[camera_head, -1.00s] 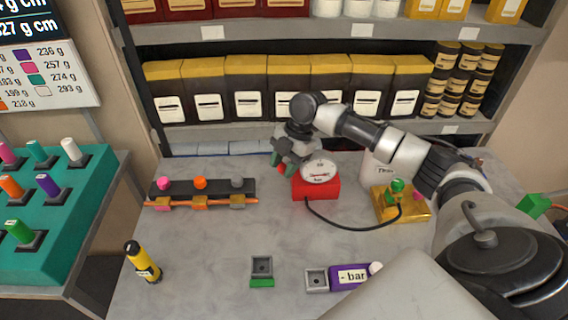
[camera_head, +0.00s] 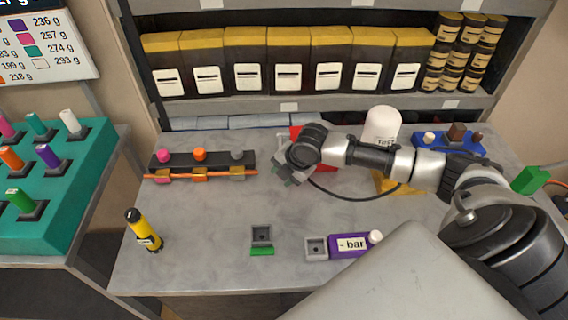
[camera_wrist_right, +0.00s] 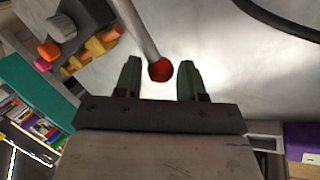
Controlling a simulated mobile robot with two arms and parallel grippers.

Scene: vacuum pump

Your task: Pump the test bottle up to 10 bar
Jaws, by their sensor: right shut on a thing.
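My right gripper (camera_head: 287,176) reaches in from the right and points down in front of the red pump box (camera_head: 328,160). In the right wrist view it (camera_wrist_right: 159,80) is shut on the red knob (camera_wrist_right: 160,69) at the end of a grey lever (camera_wrist_right: 137,27). My arm hides most of the red box and its dial. The white test bottle (camera_head: 383,124) stands upright behind my forearm. A dark hose (camera_head: 350,197) runs from the red box toward a yellow block (camera_head: 390,184), partly hidden by my arm. A purple display (camera_head: 350,245) reads "- bar". My left gripper is not in view.
A dark rack with coloured knobs (camera_head: 200,166) stands left of my gripper. A yellow cylinder (camera_head: 143,230) stands at the front left. A small grey socket (camera_head: 262,235) sits at the front middle. A blue block (camera_head: 448,143) is at the back right.

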